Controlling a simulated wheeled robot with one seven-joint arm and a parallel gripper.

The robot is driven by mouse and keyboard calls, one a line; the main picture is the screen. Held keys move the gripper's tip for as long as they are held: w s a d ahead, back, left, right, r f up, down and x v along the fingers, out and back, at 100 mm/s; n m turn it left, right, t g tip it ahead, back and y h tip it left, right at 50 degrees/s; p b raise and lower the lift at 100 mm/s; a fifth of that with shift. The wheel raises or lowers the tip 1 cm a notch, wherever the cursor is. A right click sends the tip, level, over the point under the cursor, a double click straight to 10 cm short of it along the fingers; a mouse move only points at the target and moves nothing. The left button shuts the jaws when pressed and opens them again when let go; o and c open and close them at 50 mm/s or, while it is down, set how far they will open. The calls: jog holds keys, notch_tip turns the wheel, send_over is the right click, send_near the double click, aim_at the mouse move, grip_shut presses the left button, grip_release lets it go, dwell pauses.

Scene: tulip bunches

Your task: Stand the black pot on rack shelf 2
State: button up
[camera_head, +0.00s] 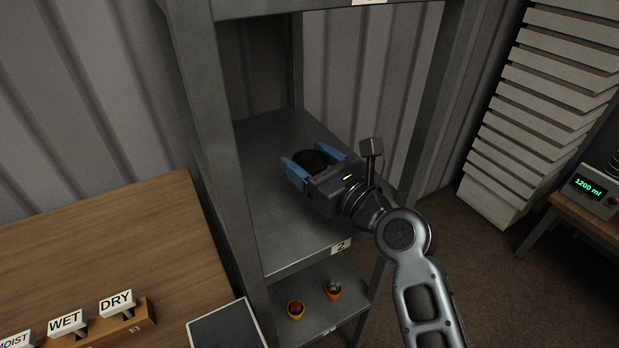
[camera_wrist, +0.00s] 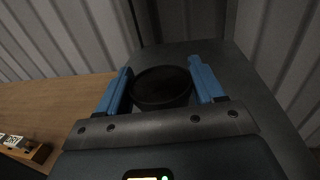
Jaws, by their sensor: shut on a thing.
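The black pot (camera_head: 311,160) is round and dark, and sits between the two blue fingers of my gripper (camera_head: 305,163). The wrist view also shows the pot (camera_wrist: 161,86) between the fingers of my gripper (camera_wrist: 163,80), which is shut on it. The pot looks upright. My gripper is inside the rack, over shelf 2 (camera_head: 285,235), which carries a "2" label on its front edge. I cannot tell whether the pot's base touches the shelf, since my gripper hides it.
Rack posts (camera_head: 225,170) stand left and right of my arm. A wooden table (camera_head: 100,240) is at left. Shelf 2 is otherwise clear.

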jog(key=shift+f+b, duration=0.45)
jog(key=shift+f, duration=1.45)
jog(key=shift+f, duration=0.15)
jog(key=o, duration=1.2)
jog(key=v, duration=1.2)
jog(key=shift+d+b, duration=0.1)
jog(key=shift+b, duration=0.2)
